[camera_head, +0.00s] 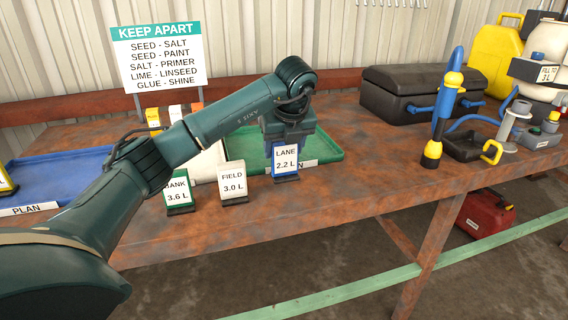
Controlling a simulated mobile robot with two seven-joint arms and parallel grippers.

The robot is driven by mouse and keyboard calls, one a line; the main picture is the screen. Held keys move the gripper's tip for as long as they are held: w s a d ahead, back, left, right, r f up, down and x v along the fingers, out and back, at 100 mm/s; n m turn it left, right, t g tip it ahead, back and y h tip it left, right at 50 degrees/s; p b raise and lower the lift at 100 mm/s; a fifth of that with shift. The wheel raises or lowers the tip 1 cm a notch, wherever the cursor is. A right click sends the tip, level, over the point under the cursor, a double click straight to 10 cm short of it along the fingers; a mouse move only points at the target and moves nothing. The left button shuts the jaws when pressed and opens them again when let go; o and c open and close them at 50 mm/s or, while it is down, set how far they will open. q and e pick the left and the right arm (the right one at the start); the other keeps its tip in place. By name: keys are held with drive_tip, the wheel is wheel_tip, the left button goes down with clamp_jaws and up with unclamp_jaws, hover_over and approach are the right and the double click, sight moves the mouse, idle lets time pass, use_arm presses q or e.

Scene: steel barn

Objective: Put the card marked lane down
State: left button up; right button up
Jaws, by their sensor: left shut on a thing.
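The lane card (286,162) has a blue frame and reads "LANE 2.2 L". It is upright near the table's front edge, in front of the green tray. My left gripper (284,142) comes down from above and is shut on the card's top. I cannot tell whether the card's base touches the table. To its left stand a white card reading "FIELD 3.0 L" (233,184) and a green card (178,193) reading "3.6 L", its name partly covered by my arm. My right gripper is not in view.
The green tray (328,150) and a blue tray (62,168) labelled "PLAN" lie on the rusty table (390,185). A "KEEP APART" sign (158,55) stands behind. A black case (420,92), a blue-yellow pump (442,115) and jugs stand at right. The table right of the card is clear.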

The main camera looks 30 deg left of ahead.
sight(284, 160)
use_arm(q)
drive_tip(key=shift+f, duration=1.85)
drive_tip(key=o, duration=1)
drive_tip(key=shift+f, duration=0.1)
